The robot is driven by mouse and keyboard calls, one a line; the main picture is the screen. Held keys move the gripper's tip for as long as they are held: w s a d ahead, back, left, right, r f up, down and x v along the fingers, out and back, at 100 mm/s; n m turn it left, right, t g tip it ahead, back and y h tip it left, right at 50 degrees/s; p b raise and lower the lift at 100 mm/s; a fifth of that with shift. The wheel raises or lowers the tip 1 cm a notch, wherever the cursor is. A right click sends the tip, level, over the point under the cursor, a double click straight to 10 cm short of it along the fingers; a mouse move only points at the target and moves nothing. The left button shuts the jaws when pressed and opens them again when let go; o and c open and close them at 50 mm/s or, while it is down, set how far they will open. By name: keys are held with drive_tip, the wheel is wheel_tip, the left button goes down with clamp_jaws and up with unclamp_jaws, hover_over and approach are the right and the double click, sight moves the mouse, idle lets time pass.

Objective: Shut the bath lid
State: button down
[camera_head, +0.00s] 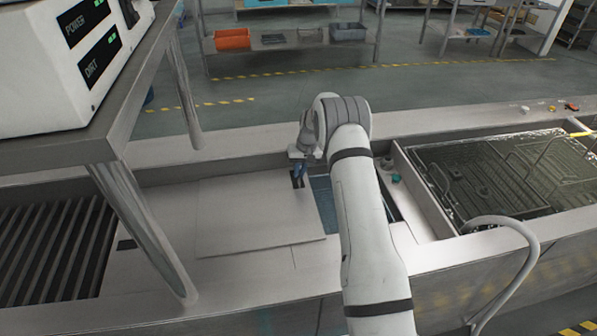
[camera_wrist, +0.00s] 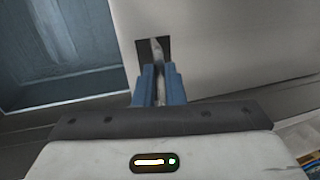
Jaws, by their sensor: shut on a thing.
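The bath lid (camera_head: 245,215) is a flat grey metal panel lying over the left part of the bath, and it fills the right of the wrist view (camera_wrist: 240,40). A dark recess near its right edge holds a slim pale handle (camera_wrist: 157,50). My gripper (camera_head: 301,170) reaches down to that handle, and its blue fingers (camera_wrist: 160,88) are shut on it. Right of the lid's edge a strip of the bath opening (camera_head: 325,200) is uncovered, with bluish interior. It also shows at left in the wrist view (camera_wrist: 60,50). My arm hides part of the opening.
A tank with black trays and wire handles (camera_head: 500,175) stands at right, with a curved pale hose (camera_head: 515,222) before it. A slatted section (camera_head: 45,240) lies at left. A shelf with a control box (camera_head: 55,60) overhangs the left side. A small green knob (camera_head: 396,178) sits beside my arm.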

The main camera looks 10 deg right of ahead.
drive_tip(key=d+b, duration=0.6)
drive_tip(key=d, duration=2.2)
drive_tip(key=shift+d, duration=0.3)
drive_tip(key=shift+r, duration=0.1)
drive_tip(key=c, duration=1.7)
unclamp_jaws()
drive_tip(key=shift+d, duration=0.15)
drive_tip(key=shift+o, duration=1)
wheel_tip(320, 180, up, 8)
drive_tip(key=d, duration=0.1)
drive_tip(key=shift+d+f, duration=0.15)
drive_tip(key=shift+f, duration=0.1)
